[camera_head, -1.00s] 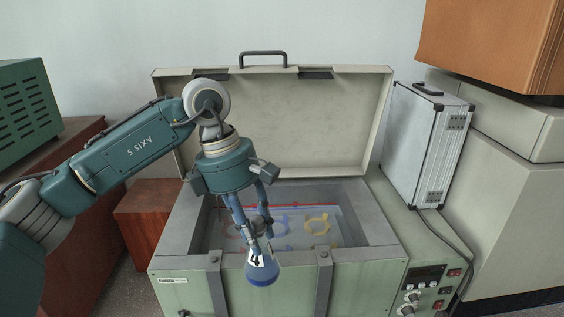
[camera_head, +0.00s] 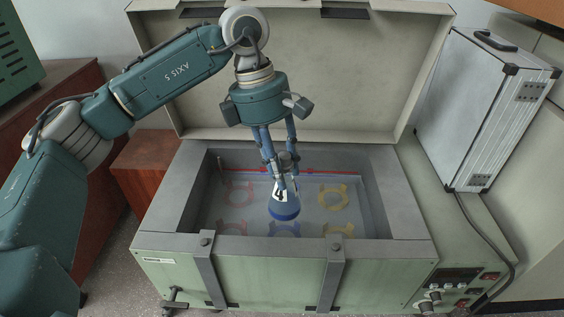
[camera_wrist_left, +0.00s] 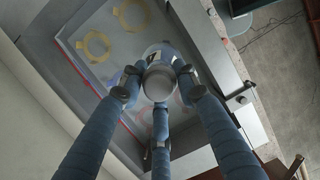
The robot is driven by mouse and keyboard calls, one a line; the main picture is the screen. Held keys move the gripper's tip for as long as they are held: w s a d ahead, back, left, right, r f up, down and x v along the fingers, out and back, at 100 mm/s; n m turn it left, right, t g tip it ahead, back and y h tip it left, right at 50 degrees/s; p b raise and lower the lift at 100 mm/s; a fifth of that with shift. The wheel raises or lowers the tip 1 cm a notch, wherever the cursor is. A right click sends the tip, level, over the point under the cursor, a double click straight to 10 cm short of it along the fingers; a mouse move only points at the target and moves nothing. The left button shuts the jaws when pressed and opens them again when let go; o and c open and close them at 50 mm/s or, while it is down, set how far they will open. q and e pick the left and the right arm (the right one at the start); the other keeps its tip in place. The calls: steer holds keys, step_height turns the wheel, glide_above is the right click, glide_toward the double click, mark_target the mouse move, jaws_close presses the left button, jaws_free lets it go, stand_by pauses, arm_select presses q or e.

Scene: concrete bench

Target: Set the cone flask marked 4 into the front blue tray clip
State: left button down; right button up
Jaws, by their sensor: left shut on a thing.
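My left gripper (camera_head: 281,178) is shut on the cone flask marked 4 (camera_head: 284,207), which has a dark blue lower part and a white label. The flask hangs about upright over the inside of the open shaker bath. In the left wrist view the flask's round top (camera_wrist_left: 158,82) sits between the blue fingers of the gripper (camera_wrist_left: 159,95). The front blue tray clip (camera_head: 284,230) lies on the tray floor, just below the flask in the head view and partly hidden by the front wall. My right gripper is in neither view.
Red clips (camera_head: 238,193) lie left and yellow clips (camera_head: 333,197) right on the tray. A red bar (camera_head: 318,171) crosses the bath's back. The bath's front wall (camera_head: 270,246) and raised lid (camera_head: 340,75) bound the space. A silver case (camera_head: 485,110) stands right.

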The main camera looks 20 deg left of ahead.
mark_target(281, 201)
arm_select(q)
steer(key=f, duration=0.1)
steer(key=f+b, duration=0.1)
steer(key=f, duration=0.1)
steer(key=f+b, duration=0.1)
steer(key=shift+w+f, duration=0.3)
steer(key=shift+f, duration=0.1)
steer(key=b+x, duration=0.1)
steer(key=x, duration=0.1)
steer(key=a+b+x, duration=0.1)
steer(key=b+x, duration=0.1)
steer(key=shift+f, duration=0.4)
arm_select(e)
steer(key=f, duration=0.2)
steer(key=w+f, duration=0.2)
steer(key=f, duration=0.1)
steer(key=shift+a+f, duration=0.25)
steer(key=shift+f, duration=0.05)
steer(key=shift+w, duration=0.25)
arm_select(q)
steer(key=shift+s+f+b, duration=0.1)
steer(key=shift+b, duration=0.3)
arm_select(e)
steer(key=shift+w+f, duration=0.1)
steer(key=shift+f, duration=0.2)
arm_select(q)
steer(key=shift+f, duration=0.15)
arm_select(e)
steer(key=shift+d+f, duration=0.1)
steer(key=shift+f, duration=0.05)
